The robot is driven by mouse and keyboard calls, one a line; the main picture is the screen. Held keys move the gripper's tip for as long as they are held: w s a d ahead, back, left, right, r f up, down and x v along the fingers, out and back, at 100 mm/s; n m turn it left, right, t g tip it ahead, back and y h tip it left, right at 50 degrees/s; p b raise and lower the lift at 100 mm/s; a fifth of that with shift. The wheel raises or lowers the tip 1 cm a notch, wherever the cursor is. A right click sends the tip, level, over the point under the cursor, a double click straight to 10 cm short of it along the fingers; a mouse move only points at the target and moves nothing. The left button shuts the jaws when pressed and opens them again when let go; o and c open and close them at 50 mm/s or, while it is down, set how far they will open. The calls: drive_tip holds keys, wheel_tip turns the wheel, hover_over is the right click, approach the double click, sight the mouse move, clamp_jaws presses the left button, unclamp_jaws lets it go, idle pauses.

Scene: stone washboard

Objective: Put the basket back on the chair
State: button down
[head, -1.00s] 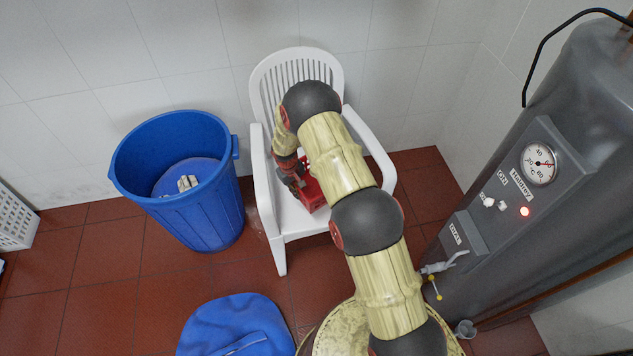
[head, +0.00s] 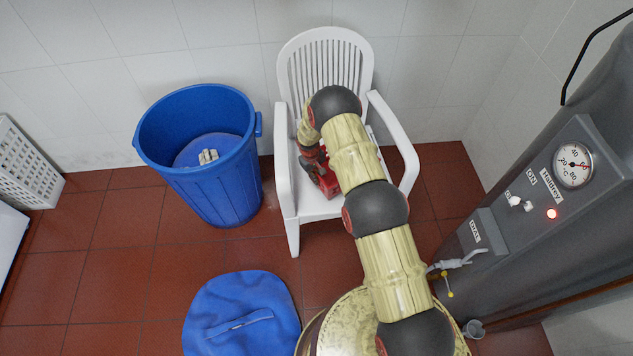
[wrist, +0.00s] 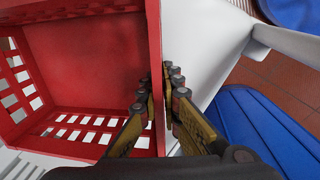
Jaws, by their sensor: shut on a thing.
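The white plastic chair (head: 292,190) stands against the tiled wall in the head view. The red basket (head: 329,182) is at the chair's seat, partly hidden behind my arm. In the wrist view the basket (wrist: 85,50) is large, with slotted walls, and looks empty. My gripper (wrist: 167,85) is shut on the basket's wall, one finger on each side of it. In the head view my gripper (head: 314,168) is at the basket's left side, over the seat. I cannot tell whether the basket's bottom touches the seat.
A blue bin (head: 212,185) stands left of the chair. A blue lid (head: 240,305) lies on the floor in front. A grey boiler (head: 540,220) with a tap stands at the right. A white slotted basket (head: 25,165) is at the far left. Red floor tiles between are clear.

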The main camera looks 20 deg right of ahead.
drive_tip(key=shift+f, duration=1.1)
drive_tip(key=shift+f+b, duration=0.2)
drive_tip(key=shift+b, duration=0.15)
drive_tip(key=c, duration=2)
unclamp_jaws()
drive_tip(key=shift+r, duration=0.1)
